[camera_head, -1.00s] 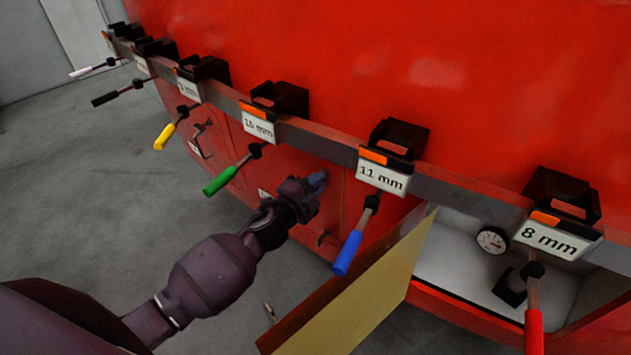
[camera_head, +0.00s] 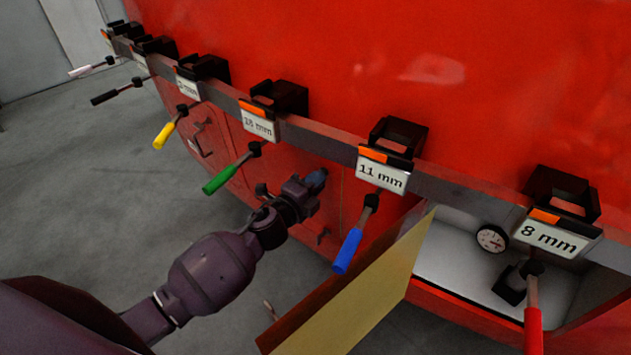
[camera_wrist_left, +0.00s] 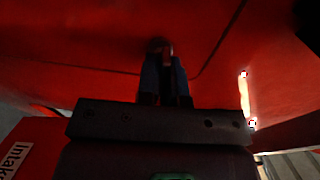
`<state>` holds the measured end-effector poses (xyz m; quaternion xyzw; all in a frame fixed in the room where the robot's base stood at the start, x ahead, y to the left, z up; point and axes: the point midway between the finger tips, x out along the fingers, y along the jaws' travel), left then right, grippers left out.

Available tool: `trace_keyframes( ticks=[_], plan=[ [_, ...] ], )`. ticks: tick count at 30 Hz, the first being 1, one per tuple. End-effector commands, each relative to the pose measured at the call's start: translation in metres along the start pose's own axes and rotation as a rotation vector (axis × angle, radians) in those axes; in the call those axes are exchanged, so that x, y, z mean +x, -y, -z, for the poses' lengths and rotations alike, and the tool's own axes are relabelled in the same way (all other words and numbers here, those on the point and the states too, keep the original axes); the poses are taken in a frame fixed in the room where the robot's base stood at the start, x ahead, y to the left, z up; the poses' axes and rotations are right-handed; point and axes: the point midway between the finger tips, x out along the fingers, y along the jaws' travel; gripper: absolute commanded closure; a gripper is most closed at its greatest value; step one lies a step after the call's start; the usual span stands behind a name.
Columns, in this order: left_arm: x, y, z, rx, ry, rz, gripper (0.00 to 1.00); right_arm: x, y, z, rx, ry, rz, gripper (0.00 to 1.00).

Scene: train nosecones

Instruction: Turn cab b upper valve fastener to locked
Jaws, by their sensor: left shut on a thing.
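My left gripper (camera_head: 316,182) reaches up to the red cab panel below the tool rail, between the green-handled and blue-handled tools. In the left wrist view, its two fingers (camera_wrist_left: 165,75) are closed around a small fastener (camera_wrist_left: 166,50) on the red panel, next to a dark panel seam. The fastener is mostly hidden between the fingers, so its turn position cannot be told. In the head view the gripper hides it. My right gripper is not in view.
A tool rail (camera_head: 330,140) with black holders and hanging coloured-handle tools runs above my arm. An open flap (camera_head: 350,300) juts out at right, beside a compartment with a gauge (camera_head: 491,238). A white "Intake" label (camera_wrist_left: 14,158) shows in the wrist view.

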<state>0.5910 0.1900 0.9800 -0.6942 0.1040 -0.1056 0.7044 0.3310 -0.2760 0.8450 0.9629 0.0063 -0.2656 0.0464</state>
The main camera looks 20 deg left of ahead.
Motion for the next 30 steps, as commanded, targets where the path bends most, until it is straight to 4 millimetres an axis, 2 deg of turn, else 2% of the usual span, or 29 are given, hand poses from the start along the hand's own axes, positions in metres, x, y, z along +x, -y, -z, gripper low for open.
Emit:
trace_keyframes(
  ticks=[5, 6, 10, 11, 22, 26, 30],
  plan=[
    [0.000, -0.001, 0.000, 0.003, 0.000, -0.001, 1.00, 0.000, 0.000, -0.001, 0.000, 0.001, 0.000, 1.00],
    [0.000, -0.001, 0.000, 0.004, 0.000, -0.001, 0.88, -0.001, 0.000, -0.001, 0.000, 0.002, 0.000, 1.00],
    [0.000, -0.001, 0.000, 0.002, 0.000, -0.001, 0.68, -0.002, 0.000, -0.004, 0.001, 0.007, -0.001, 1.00],
    [0.000, 0.000, 0.000, 0.002, 0.000, -0.001, 0.67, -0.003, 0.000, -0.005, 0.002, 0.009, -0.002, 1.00],
    [-0.007, -0.001, 0.000, 0.001, 0.000, -0.001, 0.67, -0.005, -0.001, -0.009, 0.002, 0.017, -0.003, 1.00],
    [-0.024, -0.001, 0.000, 0.001, 0.000, -0.002, 0.67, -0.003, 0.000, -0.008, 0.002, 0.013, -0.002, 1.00],
    [-0.049, -0.002, 0.000, 0.001, 0.000, -0.003, 0.67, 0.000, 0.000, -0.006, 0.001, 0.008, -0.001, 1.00]
  ],
)
